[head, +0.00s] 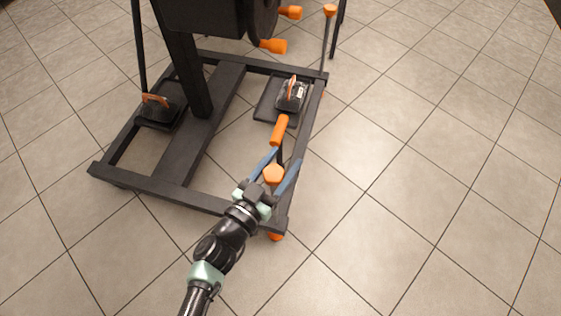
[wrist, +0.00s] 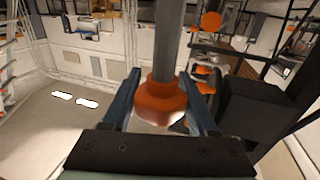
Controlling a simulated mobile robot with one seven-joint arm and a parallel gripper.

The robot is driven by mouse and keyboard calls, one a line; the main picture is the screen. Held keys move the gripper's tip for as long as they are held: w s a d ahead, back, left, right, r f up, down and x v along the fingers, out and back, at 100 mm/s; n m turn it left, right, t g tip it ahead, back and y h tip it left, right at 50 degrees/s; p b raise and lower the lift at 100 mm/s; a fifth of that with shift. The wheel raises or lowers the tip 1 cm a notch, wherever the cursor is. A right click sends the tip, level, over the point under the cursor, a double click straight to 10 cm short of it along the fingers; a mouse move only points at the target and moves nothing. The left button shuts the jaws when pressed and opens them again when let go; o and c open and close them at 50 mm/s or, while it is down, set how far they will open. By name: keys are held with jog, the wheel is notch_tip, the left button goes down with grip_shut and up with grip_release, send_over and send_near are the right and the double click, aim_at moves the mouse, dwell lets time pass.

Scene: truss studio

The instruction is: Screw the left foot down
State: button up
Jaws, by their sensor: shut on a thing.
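The near foot of the black stand has an orange knob (head: 274,174) at the top of its screw, near the front right corner of the base frame. An orange foot end (head: 276,237) shows under that corner. My gripper (head: 288,156) has its two blue fingers on either side of the knob and is shut on it. In the wrist view the orange knob (wrist: 160,98) sits between the fingers, with a grey rod (wrist: 168,35) running from it. The screw below the knob is mostly hidden by my gripper in the head view. How high the foot stands over the floor is unclear.
The black base frame (head: 172,172) lies ahead on the tiled floor. A weight with an orange handle (head: 292,95) rests on its right plate, another (head: 158,107) on its left. A second orange-topped screw (head: 330,10) stands at the far right corner. Floor on the right is clear.

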jog(key=shift+f, duration=0.1)
jog(key=o, duration=1.4)
jog(key=shift+c, duration=0.2)
jog(key=shift+s+a, duration=0.1)
jog(key=shift+s+a+p, duration=0.2)
jog(key=shift+p, duration=0.15)
jog(key=p+v, duration=0.4)
jog(key=v, duration=0.8)
jog(key=shift+s, duration=0.1)
